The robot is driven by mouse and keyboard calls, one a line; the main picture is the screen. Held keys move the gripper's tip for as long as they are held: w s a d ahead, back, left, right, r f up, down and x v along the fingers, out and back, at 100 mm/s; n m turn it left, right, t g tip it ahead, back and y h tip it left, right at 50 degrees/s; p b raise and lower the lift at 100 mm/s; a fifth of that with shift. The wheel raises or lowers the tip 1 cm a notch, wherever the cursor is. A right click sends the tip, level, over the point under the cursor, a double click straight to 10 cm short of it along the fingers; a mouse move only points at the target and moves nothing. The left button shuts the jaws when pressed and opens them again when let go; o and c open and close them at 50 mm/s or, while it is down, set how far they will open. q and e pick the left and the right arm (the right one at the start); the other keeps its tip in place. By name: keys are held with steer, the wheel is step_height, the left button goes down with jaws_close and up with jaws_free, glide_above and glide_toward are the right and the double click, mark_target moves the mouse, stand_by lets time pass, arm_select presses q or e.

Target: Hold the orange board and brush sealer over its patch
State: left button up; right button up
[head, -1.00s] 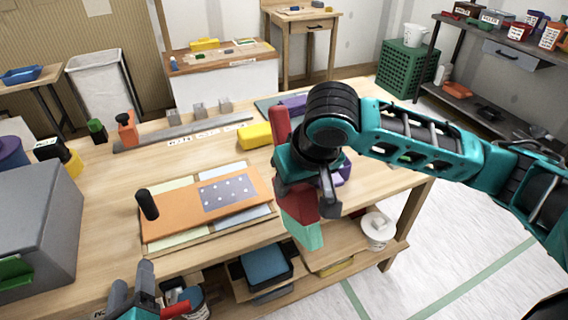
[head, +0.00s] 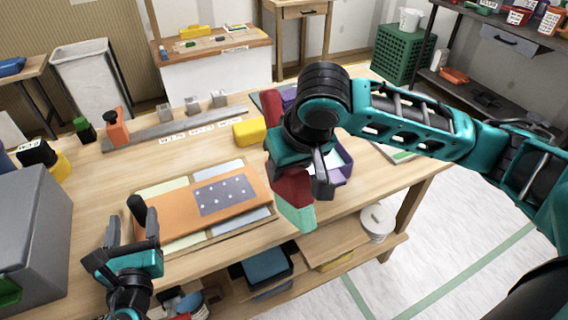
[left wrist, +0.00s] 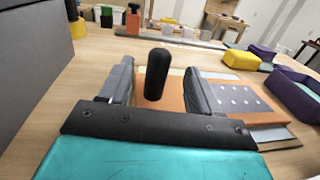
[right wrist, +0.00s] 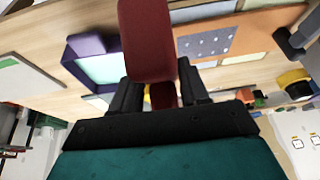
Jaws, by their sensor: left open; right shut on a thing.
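The orange board (head: 168,217) lies on the table, with a grey, white-dotted patch (head: 226,194) on its right part and an upright black knob (head: 136,207) at its left end. My left gripper (head: 132,230) is open at that end. In the left wrist view the knob (left wrist: 157,75) shows between its spread fingers, touching neither visibly. My right gripper (head: 318,180) is shut on a brush with a dark red handle (head: 291,186) and a pale green tip (head: 298,216). The brush hangs at the table's front edge, right of the board, apart from the patch.
A purple tray with a pale inside (right wrist: 98,58) is partly hidden behind my right gripper in the head view. A grey box (head: 35,225) stands left of my left gripper. A yellow block (head: 249,131) and a grey rail (head: 178,127) lie behind the board.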

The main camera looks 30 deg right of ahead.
mark_target(135, 208)
arm_select(q)
steer(key=shift+w+d, duration=0.2)
steer(key=shift+w, duration=1.3)
steer(key=shift+w+d, duration=0.2)
steer(key=shift+w, duration=1.25)
jaws_close()
jaws_free()
steer(key=shift+s, duration=0.1)
steer(key=shift+s+a, duration=0.15)
steer(key=shift+s, duration=0.7)
steer(key=shift+w, duration=0.15)
